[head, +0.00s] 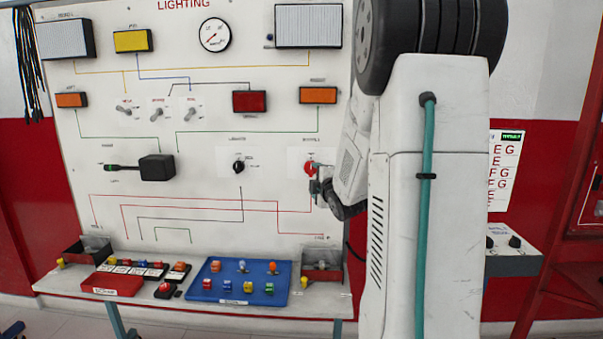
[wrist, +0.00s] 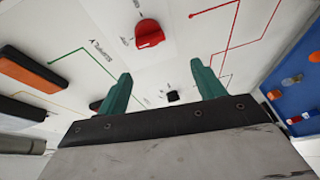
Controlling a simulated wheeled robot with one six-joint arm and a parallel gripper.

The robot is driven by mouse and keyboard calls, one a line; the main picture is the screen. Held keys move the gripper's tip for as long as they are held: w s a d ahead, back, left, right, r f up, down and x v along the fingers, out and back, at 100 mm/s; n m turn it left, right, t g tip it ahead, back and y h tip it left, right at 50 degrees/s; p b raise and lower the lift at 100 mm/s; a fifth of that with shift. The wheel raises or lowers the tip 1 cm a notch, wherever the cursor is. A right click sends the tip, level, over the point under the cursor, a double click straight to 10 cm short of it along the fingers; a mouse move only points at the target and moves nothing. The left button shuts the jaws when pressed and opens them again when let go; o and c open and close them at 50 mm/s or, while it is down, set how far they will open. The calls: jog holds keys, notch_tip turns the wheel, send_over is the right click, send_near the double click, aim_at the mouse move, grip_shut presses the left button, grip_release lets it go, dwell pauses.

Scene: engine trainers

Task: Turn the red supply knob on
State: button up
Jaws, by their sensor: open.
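The red supply knob (head: 309,167) sits on the right part of the white lighting panel (head: 215,215). My arm partly covers the area right of it. My gripper (head: 318,187) is close to the panel, just below and right of the knob. In the wrist view the red knob (wrist: 149,33) shows a raised red grip, above the tips of the two green fingers. My gripper (wrist: 161,69) is open, with nothing between its fingertips. The knob lies beyond the tips and is not between them. Its pointing direction is hard to read.
A black rotary knob (head: 238,167) is left of the red one; a black knob (wrist: 172,96) also shows between the fingers in the wrist view. Toggle switches, lamps and a gauge (head: 215,35) cover the panel above. A blue tray (head: 215,293) and a red tray (head: 112,284) lie on the shelf below.

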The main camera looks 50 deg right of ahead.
aim_at(312, 170)
jog(key=shift+n+t, duration=0.6)
jog(key=w+d, duration=0.6)
jog(key=shift+w, duration=0.15)
jog(key=shift+a, duration=0.1)
jog(key=shift+c, duration=0.3)
jog(key=c, duration=0.9)
